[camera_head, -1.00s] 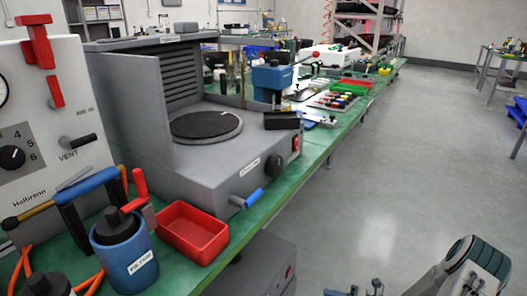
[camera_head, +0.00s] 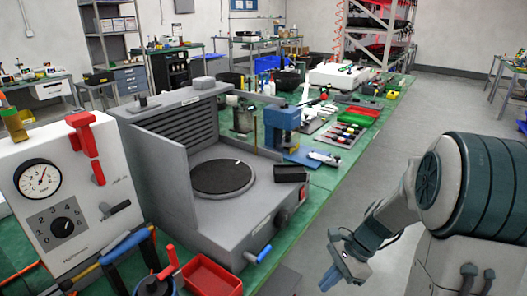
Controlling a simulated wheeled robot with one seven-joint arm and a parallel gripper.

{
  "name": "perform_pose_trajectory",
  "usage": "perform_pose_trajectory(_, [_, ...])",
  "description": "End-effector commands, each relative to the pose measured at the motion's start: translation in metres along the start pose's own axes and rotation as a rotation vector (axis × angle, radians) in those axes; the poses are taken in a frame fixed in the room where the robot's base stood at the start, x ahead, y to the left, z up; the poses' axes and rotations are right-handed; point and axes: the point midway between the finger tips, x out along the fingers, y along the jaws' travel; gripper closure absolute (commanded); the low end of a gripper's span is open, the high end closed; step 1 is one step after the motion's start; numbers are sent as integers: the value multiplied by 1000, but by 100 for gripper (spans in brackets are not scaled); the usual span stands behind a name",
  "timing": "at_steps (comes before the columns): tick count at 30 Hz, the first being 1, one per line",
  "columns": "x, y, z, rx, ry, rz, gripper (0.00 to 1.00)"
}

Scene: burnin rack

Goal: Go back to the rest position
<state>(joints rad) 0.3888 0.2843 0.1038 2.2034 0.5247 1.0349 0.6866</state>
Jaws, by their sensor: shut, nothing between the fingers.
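My gripper (camera_head: 342,272) is at the lower right of the head view, at the end of my grey and teal arm. It hangs over the aisle, to the right of the green bench (camera_head: 322,196), pointing down and to the left.
On the bench stand a grey machine with a round black plate (camera_head: 222,177), a white gauge panel (camera_head: 75,195), a red tray (camera_head: 210,277) and a blue press (camera_head: 282,122). The floor (camera_head: 385,150) right of the bench is clear.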

Motion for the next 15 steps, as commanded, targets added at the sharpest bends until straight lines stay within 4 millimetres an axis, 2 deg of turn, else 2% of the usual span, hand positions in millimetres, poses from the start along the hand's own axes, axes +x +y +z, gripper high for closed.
perform_pose_trajectory(1, [-22, 6, 20, -92, 52, 5, 100])
perform_pose_trajectory(3, [-39, 16, 37, -217, 116, 18, 100])
perform_pose_trajectory(15, [-135, 70, 119, -913, 476, 113, 100])
